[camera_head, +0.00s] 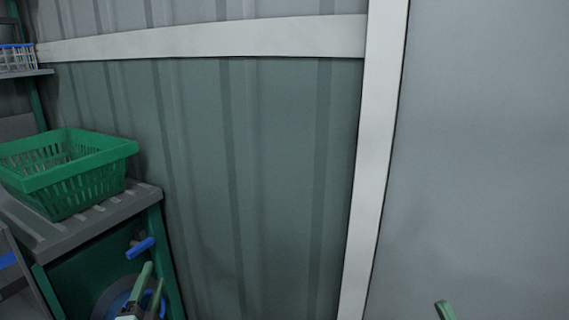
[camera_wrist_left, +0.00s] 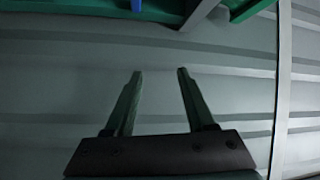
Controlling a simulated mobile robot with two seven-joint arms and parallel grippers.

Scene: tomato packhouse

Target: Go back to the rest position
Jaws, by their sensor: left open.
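My left gripper (camera_head: 154,280) shows low in the head view, in front of the lower part of a stand, with its body cut off by the bottom edge. In the left wrist view its two green fingers (camera_wrist_left: 160,74) are apart, with nothing between them; grey ribbed wall lies behind. A green fingertip (camera_head: 445,311), seemingly of my right gripper, just enters at the bottom right of the head view. The rest of that gripper is out of frame.
A green basket (camera_head: 88,160) sits on a grey slatted stand top (camera_head: 97,221) at the left. A blue handle (camera_head: 140,247) sticks out below it. A wire basket (camera_head: 18,58) is on a shelf at upper left. Ribbed wall (camera_head: 260,170) and a white post (camera_head: 376,150) fill the middle.

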